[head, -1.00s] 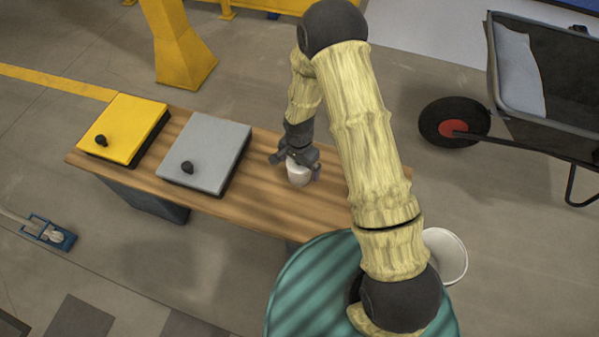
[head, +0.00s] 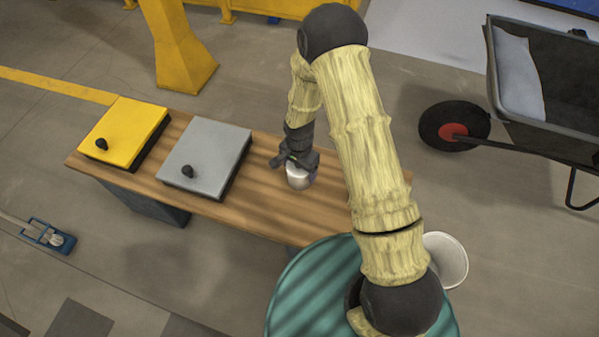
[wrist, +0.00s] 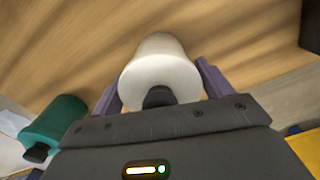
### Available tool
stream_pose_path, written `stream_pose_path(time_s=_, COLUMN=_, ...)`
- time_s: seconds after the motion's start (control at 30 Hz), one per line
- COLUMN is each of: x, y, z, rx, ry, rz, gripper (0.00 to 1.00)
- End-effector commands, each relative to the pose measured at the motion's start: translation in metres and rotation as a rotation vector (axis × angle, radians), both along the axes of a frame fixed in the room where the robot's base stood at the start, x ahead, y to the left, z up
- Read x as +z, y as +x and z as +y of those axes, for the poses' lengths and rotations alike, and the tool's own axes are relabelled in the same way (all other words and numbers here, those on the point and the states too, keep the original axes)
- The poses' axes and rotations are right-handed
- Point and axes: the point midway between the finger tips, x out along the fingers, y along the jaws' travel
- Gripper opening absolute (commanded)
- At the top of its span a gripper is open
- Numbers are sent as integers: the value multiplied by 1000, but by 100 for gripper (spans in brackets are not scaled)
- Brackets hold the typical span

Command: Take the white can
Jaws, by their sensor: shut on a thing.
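The white can (head: 298,181) is at the middle of the wooden bench, under my gripper (head: 300,172). In the wrist view the white can (wrist: 160,66) lies between the two purple fingers of my gripper (wrist: 160,88), with a dark knob on the near end. My gripper is shut on the can. Whether the can touches the bench or hangs just above it I cannot tell. My gripper hides part of the can in the head view.
A green can (wrist: 58,120) shows at the left of the wrist view. A yellow box (head: 123,132) and a grey box (head: 205,153) stand on the bench (head: 245,207) to the left.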

Motion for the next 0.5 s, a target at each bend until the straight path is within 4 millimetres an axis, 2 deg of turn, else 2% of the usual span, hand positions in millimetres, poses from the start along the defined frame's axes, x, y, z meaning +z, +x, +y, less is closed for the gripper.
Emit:
stream_pose_path(time_s=0.13, x=6, y=1, z=0, rx=0, ry=1, rz=-2, gripper=45)
stream_pose_path(time_s=0.23, x=17, y=1, z=0, rx=0, ry=1, rz=-3, gripper=45)
stream_pose_path(time_s=0.5, x=69, y=1, z=0, rx=-1, ry=1, rz=-5, gripper=45)
